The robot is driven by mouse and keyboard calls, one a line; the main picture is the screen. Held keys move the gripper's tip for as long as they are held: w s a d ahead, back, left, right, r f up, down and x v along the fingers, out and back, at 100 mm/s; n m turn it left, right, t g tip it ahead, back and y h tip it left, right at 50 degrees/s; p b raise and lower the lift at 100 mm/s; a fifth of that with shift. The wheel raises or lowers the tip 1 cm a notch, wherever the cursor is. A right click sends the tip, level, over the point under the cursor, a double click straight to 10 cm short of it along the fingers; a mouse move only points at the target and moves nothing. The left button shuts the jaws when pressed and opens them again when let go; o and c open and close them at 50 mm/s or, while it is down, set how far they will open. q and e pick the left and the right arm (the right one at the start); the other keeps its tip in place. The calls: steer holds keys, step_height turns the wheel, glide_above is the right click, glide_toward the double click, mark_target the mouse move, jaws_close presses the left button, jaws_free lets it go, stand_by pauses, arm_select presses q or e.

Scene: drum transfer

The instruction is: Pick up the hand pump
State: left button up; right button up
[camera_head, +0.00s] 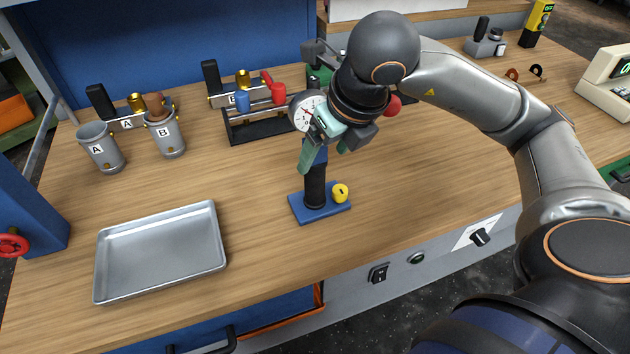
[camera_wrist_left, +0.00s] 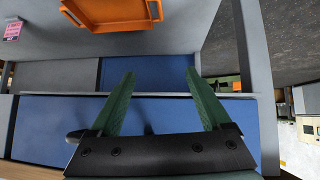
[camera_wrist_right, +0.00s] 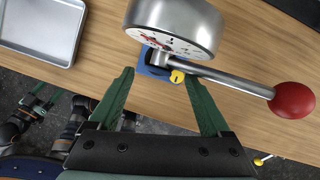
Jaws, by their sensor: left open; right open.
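The hand pump appears to be the upright tool with a black grip (camera_head: 314,187), a round dial gauge and a side lever ending in a red ball; my arm hides part of its top. It stands on a blue base. In the right wrist view its gauge (camera_wrist_right: 172,25) and red ball (camera_wrist_right: 292,100) show large, beyond the fingers. My right gripper (camera_head: 324,156) is open at the pump's upper part; it also shows in the right wrist view (camera_wrist_right: 159,74) with nothing clasped. My left gripper (camera_wrist_left: 160,73) is open and empty, outside the head view.
A yellow round piece (camera_head: 340,192) sits on the blue base (camera_head: 304,212). A metal tray (camera_head: 160,252) lies at the front left. Grey cups A (camera_head: 104,158) and B (camera_head: 168,144) stand behind it. A rack (camera_head: 258,129) stands behind the pump. The wood right of the base is clear.

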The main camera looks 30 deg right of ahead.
mark_target(319, 162)
steer(key=b+x, duration=0.1)
steer(key=x, duration=0.5)
steer(key=shift+f, duration=0.15)
steer(key=shift+c, duration=0.3)
jaws_close()
stand_by(0.8)
steer(key=shift+w+r, duration=0.15)
steer(key=shift+r, duration=0.05)
